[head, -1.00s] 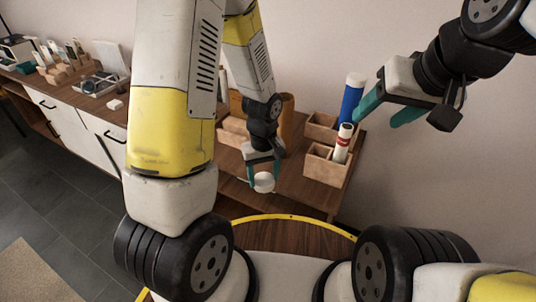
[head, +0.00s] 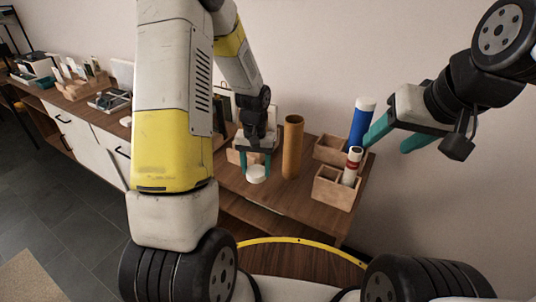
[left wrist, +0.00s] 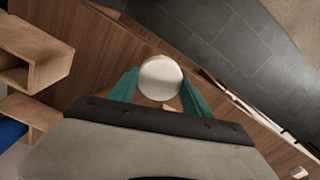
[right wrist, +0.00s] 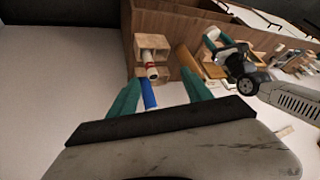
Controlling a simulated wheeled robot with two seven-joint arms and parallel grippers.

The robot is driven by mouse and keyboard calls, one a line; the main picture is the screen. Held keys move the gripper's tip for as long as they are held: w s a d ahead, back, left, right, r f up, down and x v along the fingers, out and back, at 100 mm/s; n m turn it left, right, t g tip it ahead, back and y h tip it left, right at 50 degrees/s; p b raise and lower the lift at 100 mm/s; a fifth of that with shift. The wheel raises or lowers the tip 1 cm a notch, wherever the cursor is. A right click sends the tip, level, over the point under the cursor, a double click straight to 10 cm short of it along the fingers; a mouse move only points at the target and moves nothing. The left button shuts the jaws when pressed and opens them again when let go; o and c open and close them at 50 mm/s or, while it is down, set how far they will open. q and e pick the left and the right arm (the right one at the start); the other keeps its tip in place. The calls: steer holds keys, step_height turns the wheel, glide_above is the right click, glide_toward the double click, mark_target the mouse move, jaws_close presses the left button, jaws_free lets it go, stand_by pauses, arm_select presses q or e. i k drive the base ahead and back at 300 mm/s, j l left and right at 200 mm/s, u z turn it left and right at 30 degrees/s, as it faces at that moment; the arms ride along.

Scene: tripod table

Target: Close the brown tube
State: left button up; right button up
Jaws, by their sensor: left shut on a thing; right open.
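The brown tube (head: 293,147) stands upright on the wooden table in the head view, its top end open. It also shows in the right wrist view (right wrist: 187,58). My left gripper (head: 257,168) is shut on a white round cap (head: 257,174), just left of the tube and lower than its top. The cap fills the space between the green fingers in the left wrist view (left wrist: 160,78). My right gripper (head: 392,137) is open and empty, up at the right near the blue tube. In the right wrist view its fingers (right wrist: 160,98) are spread apart.
A blue tube (head: 361,122) and a white tube with red bands (head: 352,167) stand in wooden boxes (head: 332,190) right of the brown tube. A long cabinet (head: 85,140) with several items runs to the left. The table front (head: 270,200) is clear.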

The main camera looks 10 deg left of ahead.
mark_target(293, 133)
steer(key=k+j+z, duration=0.2)
steer(key=j, duration=0.25)
steer(key=k+j+z, duration=0.25)
steer(key=j, duration=0.2)
steer(key=k+j+z, duration=0.2)
steer(key=j, duration=0.2)
steer(key=k, duration=0.05)
